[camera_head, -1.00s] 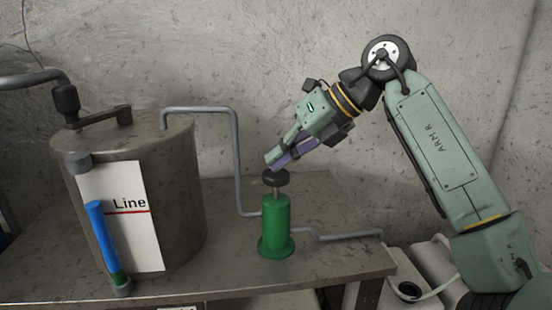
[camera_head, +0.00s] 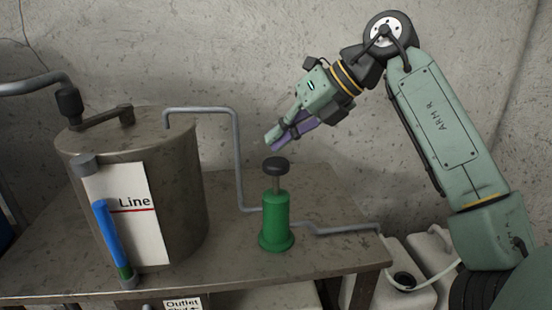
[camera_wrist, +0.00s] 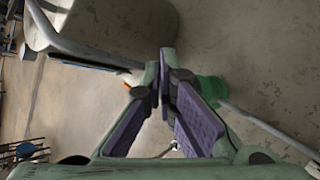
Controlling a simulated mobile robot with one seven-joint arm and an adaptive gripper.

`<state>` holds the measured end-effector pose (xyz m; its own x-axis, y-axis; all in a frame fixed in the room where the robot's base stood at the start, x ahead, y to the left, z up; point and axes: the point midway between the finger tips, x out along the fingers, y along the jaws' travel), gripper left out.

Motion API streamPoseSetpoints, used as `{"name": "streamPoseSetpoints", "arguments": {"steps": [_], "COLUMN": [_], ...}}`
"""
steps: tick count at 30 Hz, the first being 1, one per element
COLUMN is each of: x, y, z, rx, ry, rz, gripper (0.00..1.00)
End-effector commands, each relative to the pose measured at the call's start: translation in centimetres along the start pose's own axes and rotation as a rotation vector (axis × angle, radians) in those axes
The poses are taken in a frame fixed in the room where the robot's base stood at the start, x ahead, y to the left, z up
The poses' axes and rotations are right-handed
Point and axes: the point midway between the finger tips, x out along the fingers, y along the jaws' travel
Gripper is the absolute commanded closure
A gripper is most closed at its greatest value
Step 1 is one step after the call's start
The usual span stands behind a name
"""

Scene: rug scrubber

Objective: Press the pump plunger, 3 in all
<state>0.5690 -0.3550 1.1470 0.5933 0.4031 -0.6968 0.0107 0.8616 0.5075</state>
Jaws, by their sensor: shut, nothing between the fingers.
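The green pump (camera_head: 274,221) stands upright on the table, with a black plunger knob (camera_head: 275,166) on a grey rod. A good length of rod shows between the knob and the green body. My gripper (camera_head: 271,145) is shut and empty, tilted down to the left, with its tips just above the knob and a small gap between them. In the wrist view, the closed fingertips (camera_wrist: 167,62) are in the middle, and part of the green pump (camera_wrist: 213,88) shows behind the right finger. The knob is hidden or not distinct there.
A large metal tank (camera_head: 183,205) stands left of the pump, with a blue gauge tube (camera_head: 110,236) and a white card (camera_head: 142,232) reading "Line" over a red line. A grey pipe (camera_head: 238,165) runs behind the pump. White canisters (camera_head: 410,268) stand below right.

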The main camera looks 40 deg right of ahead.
Motion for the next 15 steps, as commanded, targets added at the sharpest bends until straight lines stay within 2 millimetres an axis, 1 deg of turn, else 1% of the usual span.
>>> {"name": "streamPoseSetpoints", "arguments": {"steps": [1,9,12,15], "x": [-0.6,-2.6,-3.1,-3.2], "y": [0.5,1.9,2.3,2.3], "z": [0.5,1.9,2.3,2.3], "rx": [-0.001,-0.001,0.000,0.000], "ry": [0.000,0.000,0.000,0.000], "rz": [0.000,0.000,0.000,0.000], "gripper": [1.00,1.00,1.00,1.00]}}
